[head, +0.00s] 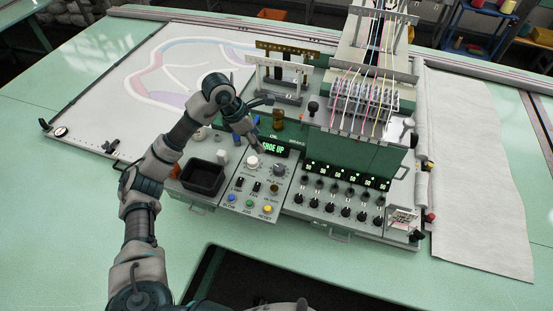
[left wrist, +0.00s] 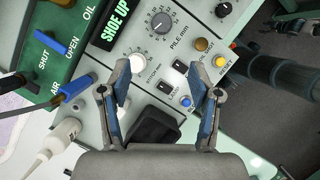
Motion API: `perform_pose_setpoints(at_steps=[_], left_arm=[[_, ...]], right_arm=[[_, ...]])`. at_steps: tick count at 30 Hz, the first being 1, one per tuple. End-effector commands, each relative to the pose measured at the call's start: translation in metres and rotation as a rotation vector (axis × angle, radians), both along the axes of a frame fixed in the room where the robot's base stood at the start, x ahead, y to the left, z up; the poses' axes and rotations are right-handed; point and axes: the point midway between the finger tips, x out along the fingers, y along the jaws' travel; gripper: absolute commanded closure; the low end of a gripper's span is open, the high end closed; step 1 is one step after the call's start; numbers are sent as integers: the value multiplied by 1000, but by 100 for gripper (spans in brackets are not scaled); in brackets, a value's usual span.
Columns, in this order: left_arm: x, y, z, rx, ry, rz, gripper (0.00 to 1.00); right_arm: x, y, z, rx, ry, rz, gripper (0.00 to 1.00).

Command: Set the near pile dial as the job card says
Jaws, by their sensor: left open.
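The pile dial (head: 279,170) is a dark round knob on the grey control panel. In the left wrist view, the pile dial (left wrist: 161,22) is near the top, inside a ring of marks beside the label PILE mm. A white stitch knob (left wrist: 137,62) sits below it; it also shows in the head view (head: 252,162). My left gripper (head: 248,128) is above the panel. In the left wrist view its fingers (left wrist: 167,84) are apart with nothing between them, short of the pile dial. The dial's setting is too small to read. I cannot make out a job card's text. My right gripper is out of view.
A green display (head: 274,149) reads SHOE UP. A black tray (head: 203,192) stands left of the panel. Blue, green and yellow buttons (head: 249,204) line the front. Blue levers (left wrist: 75,84) and a white bottle (left wrist: 58,138) are close by. Several black knobs (head: 346,212) sit right.

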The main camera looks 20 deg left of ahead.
Motion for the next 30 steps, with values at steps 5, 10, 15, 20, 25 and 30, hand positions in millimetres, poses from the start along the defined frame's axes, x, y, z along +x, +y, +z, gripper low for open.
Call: perform_pose_setpoints(at_steps=[5, 10, 15, 20, 25, 30], left_arm=[[2, -2, -5, -8, 0, -71, 37], [7, -15, -32, -6, 2, -70, 37], [13, -30, -69, -6, 2, -70, 37], [20, -40, -104, -8, 1, -68, 37], [26, -50, -135, -7, 0, -67, 37], [30, -56, -153, -7, -3, -66, 37]], right_arm=[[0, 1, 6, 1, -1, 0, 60], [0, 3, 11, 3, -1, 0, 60], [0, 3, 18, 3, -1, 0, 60], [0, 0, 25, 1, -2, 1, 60], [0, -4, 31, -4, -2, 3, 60], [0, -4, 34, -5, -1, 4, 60]])
